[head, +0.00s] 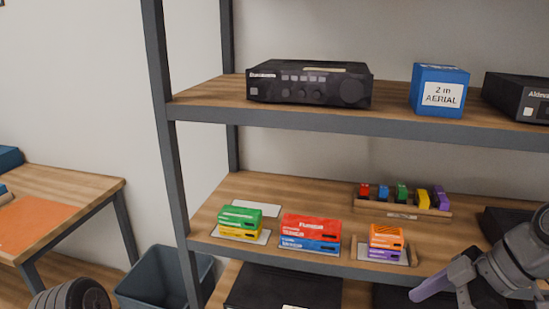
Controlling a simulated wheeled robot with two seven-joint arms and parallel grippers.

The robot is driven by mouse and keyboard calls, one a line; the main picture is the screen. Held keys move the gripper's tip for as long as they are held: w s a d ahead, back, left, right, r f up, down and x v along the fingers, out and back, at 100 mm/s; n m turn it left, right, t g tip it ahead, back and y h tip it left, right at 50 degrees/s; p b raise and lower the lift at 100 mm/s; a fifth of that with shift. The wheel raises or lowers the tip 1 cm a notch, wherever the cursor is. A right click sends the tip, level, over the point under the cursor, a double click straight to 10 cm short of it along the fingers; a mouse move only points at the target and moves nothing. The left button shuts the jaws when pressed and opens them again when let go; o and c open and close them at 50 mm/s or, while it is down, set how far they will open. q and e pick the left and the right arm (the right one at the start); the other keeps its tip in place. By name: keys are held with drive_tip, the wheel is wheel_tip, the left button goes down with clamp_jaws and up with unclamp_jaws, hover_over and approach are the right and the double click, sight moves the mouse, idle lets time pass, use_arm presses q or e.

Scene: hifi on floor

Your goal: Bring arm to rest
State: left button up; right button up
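My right arm comes in at the lower right, in front of the shelf. Its gripper (450,290) is at the picture's bottom edge, to the right of and below the orange and purple boxes. A pale purple bar (432,284) sticks out from it to the left; I cannot tell whether this is a finger or a held thing. The rest of the gripper is cut off or hidden, so its opening is unclear. My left gripper is not in view.
The shelf's lower board holds green (240,216), red (311,226) and orange (386,235) boxes, each stacked on another, and a wooden rack (402,209) of coloured pieces. A radio (310,84) and blue box (440,88) stand above. A bin (160,276) and table (85,184) are left.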

drive_tip(key=w+a+m+t, duration=0.55)
drive_tip(key=w+a, duration=0.25)
drive_tip(key=w, duration=0.4)
drive_tip(key=w+a+f+m+h, duration=0.1)
drive_tip(key=a+f+m, duration=0.25)
drive_tip(key=f, duration=0.75)
drive_tip(key=w+a+f+m+h, duration=0.1)
drive_tip(key=a+f+m+h, duration=0.2)
drive_tip(key=f, duration=0.8)
drive_tip(key=s+a+f+m+g+y, duration=0.1)
drive_tip(key=s+a+f+m+g, duration=0.2)
drive_tip(key=s+f, duration=2)
drive_tip(key=f+g+p, duration=0.1)
drive_tip(key=g, duration=0.3)
drive_tip(key=shift+s+a+f+y, duration=0.2)
drive_tip(key=shift+s+f+y, duration=0.1)
drive_tip(key=shift+s+y, duration=0.1)
drive_tip(key=shift+w, duration=0.1)
